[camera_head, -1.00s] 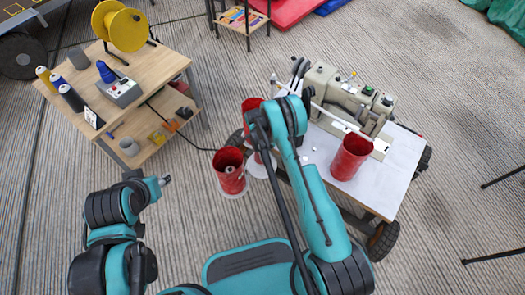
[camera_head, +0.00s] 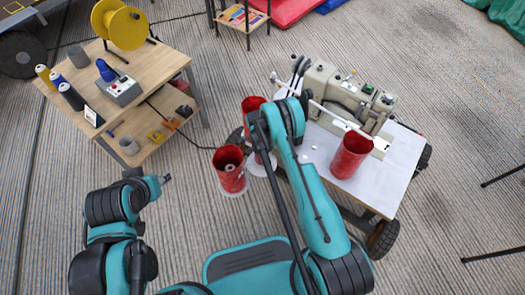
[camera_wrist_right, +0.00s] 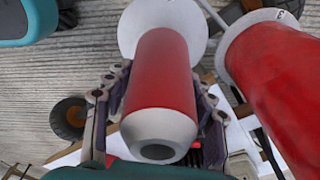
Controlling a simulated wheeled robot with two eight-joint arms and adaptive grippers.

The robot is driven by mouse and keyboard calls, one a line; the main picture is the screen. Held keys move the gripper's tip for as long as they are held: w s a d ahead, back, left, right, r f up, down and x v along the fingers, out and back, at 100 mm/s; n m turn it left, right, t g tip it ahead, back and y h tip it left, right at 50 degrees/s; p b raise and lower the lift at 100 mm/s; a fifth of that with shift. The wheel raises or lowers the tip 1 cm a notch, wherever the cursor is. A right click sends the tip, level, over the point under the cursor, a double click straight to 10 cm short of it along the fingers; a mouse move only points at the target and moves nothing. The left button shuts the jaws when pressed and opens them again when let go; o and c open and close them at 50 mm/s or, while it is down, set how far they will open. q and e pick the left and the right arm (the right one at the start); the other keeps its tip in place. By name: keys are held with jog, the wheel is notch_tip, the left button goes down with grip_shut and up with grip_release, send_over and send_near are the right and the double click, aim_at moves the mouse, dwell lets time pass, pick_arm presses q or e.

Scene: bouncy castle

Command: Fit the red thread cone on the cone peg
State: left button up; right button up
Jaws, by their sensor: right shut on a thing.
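My right gripper (camera_wrist_right: 155,115) is shut on a red thread cone (camera_wrist_right: 160,75) with a pale, hollow narrow end facing the wrist camera. A white disc (camera_wrist_right: 165,20) shows at its far end; whether they touch is unclear. In the head view my right arm hides the gripper and most of the red beside it. A second red cone (camera_head: 230,172) stands on a white disc to the left; a red cone also shows close by in the wrist view (camera_wrist_right: 275,90). I cannot make out the peg. My left gripper (camera_head: 163,181) is empty at lower left; its jaw state is unclear.
A white sewing table (camera_head: 400,150) carries a sewing machine (camera_head: 345,95) and a red container (camera_head: 351,157). Another red object (camera_head: 252,104) shows behind my arm. A wooden table (camera_head: 150,70) with spools stands at left. Floor between the tables is mostly clear.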

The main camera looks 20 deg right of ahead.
jog(key=shift+f, duration=1.35)
dwell(0.4)
jog(key=o, duration=1.4)
jog(key=shift+o, duration=0.2)
notch_tip(320, 180, up, 12)
jog(key=a, duration=0.1)
jog(key=shift+w+a, duration=0.15)
jog(key=shift+a, duration=0.05)
